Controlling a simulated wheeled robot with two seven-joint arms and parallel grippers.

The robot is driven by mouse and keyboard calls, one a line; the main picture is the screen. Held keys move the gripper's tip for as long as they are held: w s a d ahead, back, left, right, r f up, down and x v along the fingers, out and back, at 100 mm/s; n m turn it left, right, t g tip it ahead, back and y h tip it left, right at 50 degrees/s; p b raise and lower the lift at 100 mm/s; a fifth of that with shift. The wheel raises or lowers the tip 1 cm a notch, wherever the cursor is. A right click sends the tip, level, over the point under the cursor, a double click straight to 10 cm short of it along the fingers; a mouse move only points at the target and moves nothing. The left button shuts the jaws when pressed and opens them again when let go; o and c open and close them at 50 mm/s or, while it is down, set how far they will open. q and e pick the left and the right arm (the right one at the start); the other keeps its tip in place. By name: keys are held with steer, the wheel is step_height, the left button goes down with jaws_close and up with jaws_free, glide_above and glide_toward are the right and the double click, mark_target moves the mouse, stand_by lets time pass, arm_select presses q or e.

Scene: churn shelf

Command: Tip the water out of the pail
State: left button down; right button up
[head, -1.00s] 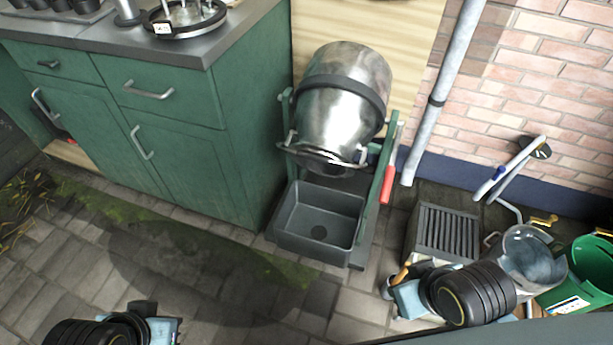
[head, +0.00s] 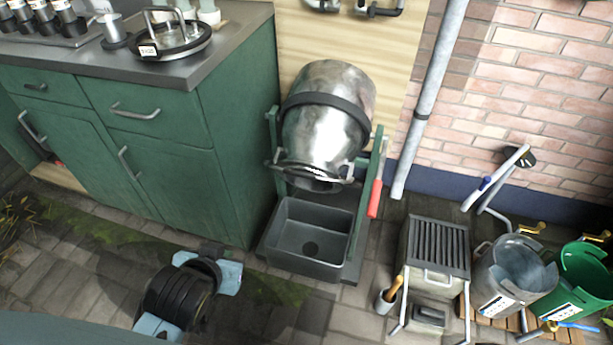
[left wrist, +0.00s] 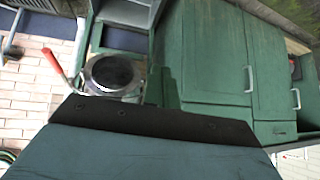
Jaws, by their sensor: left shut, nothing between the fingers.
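A grey metal-looking pail (head: 512,278) with a white label stands upright on wooden slats at the right of the head view. A green pail (head: 580,283), also labelled, stands to its right. I cannot tell how much water is in either. My left gripper (head: 212,268) is low over the paving, left of the basin and far from both pails. It is shut and empty. The left wrist view shows the steel churn's round mouth (left wrist: 112,75) and no pail that I can make out. My right gripper is not in view.
The steel churn (head: 325,115) hangs tilted in a green frame with a red handle (head: 375,198), above a dark basin (head: 285,255). A slatted-top box (head: 438,245) stands between basin and pails. A green cabinet (head: 190,175) fills the left. Paving before the basin is open.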

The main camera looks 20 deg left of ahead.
arm_select(q)
steer(key=w+r+n+t+y, duration=0.1)
steer(key=w+r+t+y, duration=0.1)
steer(key=w+r+t, duration=0.35)
steer(key=m+t+h, duration=0.2)
steer(key=t+h, duration=0.2)
steer(key=t, duration=0.1)
glide_above(293, 173)
steer(key=s+d, duration=0.1)
steer(key=s, duration=0.2)
steer(key=shift+s+f+g+b, duration=0.1)
steer(key=shift+f+g+b, duration=0.35)
steer(key=shift+b, duration=0.55)
steer(key=shift+w+f+b, duration=0.25)
steer(key=shift+f+b, duration=0.55)
steer(key=shift+f, duration=0.3)
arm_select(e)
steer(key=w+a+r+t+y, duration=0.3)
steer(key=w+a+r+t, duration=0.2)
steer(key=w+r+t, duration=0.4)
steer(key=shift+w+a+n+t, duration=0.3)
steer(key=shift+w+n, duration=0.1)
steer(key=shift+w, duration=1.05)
